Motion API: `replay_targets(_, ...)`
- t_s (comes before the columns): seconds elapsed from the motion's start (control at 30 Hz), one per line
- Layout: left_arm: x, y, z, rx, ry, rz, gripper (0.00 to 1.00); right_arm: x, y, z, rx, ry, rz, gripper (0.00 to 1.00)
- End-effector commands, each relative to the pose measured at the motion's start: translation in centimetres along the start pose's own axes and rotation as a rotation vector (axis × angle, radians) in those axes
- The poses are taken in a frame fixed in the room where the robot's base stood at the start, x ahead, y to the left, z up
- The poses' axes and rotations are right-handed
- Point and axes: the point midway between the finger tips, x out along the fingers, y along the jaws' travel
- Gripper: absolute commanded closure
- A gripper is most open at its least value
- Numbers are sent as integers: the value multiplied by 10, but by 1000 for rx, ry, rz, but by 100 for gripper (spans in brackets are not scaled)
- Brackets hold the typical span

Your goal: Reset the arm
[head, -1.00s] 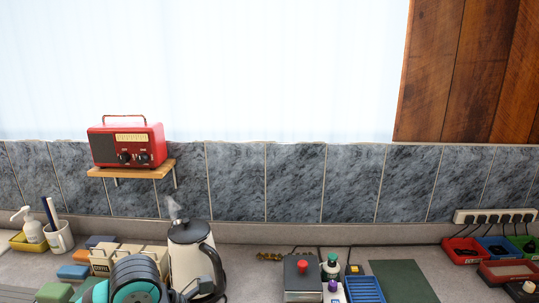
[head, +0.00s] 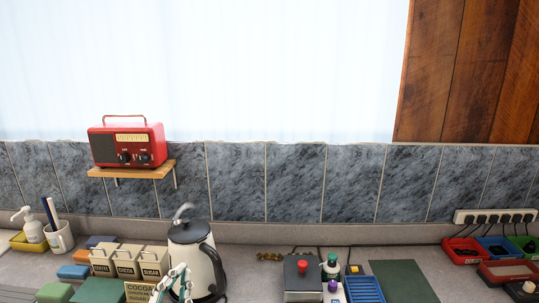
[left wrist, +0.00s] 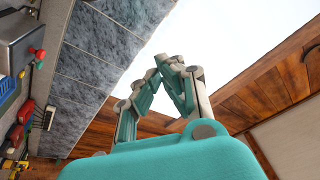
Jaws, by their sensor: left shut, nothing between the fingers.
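My left gripper (head: 179,271) shows at the bottom edge of the head view, its pale and teal fingers pointing up in front of the white kettle (head: 186,254). In the left wrist view the gripper (left wrist: 168,62) has its fingertips together with nothing between them, against the bright window and wood wall. My right gripper is in neither view.
On the counter, canisters (head: 126,262) and a cocoa sign (head: 139,292) stand left of the kettle. A dark box with a red knob (head: 302,280), bottles and a blue tray (head: 363,290) stand to its right. A red radio (head: 127,144) sits on a wall shelf (head: 140,172).

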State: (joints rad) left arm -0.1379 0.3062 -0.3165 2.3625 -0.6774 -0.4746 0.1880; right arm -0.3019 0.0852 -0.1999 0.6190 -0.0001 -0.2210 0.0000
Motion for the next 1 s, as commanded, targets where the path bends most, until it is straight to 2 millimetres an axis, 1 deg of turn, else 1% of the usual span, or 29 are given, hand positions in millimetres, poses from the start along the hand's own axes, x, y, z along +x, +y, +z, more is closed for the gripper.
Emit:
replay_targets(0.03, -14, 6, 38, -66, -164, 13, 100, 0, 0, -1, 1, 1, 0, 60)
replay_targets(0.07, -24, 10, 58, -100, -256, 23, 100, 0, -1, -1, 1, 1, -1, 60)
replay_targets(0.1, -40, 17, 84, -141, -378, 43, 100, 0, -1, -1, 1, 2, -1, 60)
replay_targets(0.17, -67, 30, 118, -199, -552, 80, 100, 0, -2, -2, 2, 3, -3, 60)
replay_targets(0.2, -87, 39, 136, -231, -658, 109, 100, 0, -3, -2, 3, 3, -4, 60)
replay_targets(0.27, -116, 52, 157, -273, -799, 155, 100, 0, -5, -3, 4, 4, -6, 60)
replay_targets(0.3, -135, 61, 167, -297, -880, 186, 100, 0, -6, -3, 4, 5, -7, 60)
replay_targets(0.37, -160, 72, 178, -326, -984, 229, 100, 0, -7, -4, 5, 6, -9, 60)
replay_targets(0.4, -177, 79, 184, -344, -1048, 259, 100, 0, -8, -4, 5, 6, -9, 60)
replay_targets(0.47, -200, 88, 189, -367, -1133, 302, 100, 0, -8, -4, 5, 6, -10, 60)
replay_targets(0.5, -215, 94, 192, -381, -1186, 330, 100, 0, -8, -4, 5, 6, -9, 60)
replay_targets(0.63, -260, 109, 194, -420, -1338, 421, 100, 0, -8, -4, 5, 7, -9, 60)
replay_targets(0.73, -293, 119, 191, -447, -1443, 494, 100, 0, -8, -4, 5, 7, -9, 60)
replay_targets(0.8, -292, 135, 214, -442, -1450, 497, 100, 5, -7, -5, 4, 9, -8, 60)
replay_targets(0.87, -293, 147, 231, -440, -1455, 500, 100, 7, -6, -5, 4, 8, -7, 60)
replay_targets(0.97, -296, 168, 260, -438, -1466, 505, 100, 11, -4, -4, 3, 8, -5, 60)
replay_targets(1.0, -299, 177, 272, -437, -1471, 508, 100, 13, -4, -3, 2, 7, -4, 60)
